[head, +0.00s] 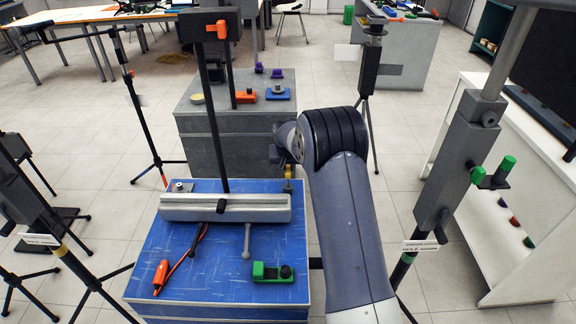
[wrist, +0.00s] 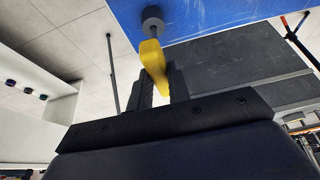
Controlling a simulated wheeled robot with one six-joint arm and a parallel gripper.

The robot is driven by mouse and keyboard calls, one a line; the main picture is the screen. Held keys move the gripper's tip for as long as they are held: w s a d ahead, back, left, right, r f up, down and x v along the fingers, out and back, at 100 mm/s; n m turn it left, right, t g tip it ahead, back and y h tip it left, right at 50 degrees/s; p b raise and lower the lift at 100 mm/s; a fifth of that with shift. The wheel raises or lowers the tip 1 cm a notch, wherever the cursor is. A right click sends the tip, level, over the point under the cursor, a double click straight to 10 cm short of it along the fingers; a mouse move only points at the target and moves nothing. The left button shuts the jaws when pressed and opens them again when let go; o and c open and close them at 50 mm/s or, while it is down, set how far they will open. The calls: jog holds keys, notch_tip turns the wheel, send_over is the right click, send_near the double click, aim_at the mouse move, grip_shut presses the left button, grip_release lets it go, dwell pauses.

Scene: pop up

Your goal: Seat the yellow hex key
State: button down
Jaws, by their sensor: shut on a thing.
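The yellow hex key (wrist: 152,62) is between the two dark fingers of my gripper (wrist: 160,82) in the wrist view, and the gripper is shut on it. A thin dark shaft runs from its yellow handle to a dark round piece (wrist: 152,17) at the blue surface's edge. I cannot tell whether the shaft is inside that piece or only in front of it. In the head view the yellow key (head: 288,172) shows small beside my arm, at the blue table's (head: 190,250) far right corner. My arm hides most of the gripper there.
A grey bar (head: 225,208) with an upright post lies across the blue table. An orange-handled tool (head: 161,277) and a green block (head: 272,272) are on its near part. A grey table (head: 235,95) stands behind. Dark stands rise at both sides.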

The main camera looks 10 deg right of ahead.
jog(key=shift+f, duration=0.1)
jog(key=c, duration=1.3)
grip_release()
jog(key=shift+o, duration=0.2)
jog(key=v, duration=1)
jog(key=shift+r, duration=0.35)
jog(key=shift+s, duration=0.1)
